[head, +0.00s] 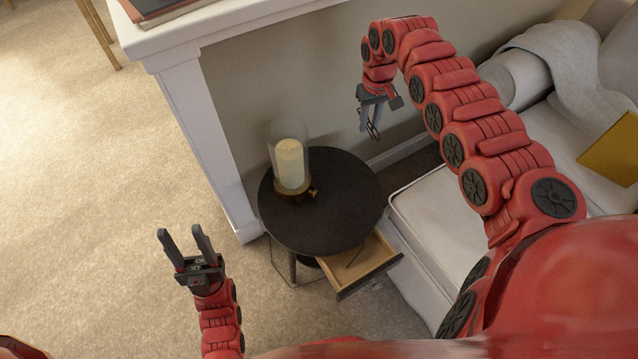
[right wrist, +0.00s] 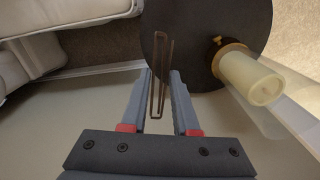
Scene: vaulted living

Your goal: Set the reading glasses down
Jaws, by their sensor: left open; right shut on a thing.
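The reading glasses (right wrist: 161,80) show in the right wrist view as a thin brown folded frame between the two fingers of my right gripper (right wrist: 158,90). In the head view my right gripper (head: 373,128) is shut on them and hangs in the air beyond the round table's far right edge, near the wall; the glasses are hard to make out there. My left gripper (head: 182,236) is open and empty, over the carpet to the left of the table.
The dark round side table (head: 335,205) bears a candle in a glass holder (head: 290,165) at its left; its right part is clear. Its open drawer (head: 362,268) holds a thin dark item. A white sofa (head: 440,215) stands right, a white console (head: 190,120) left.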

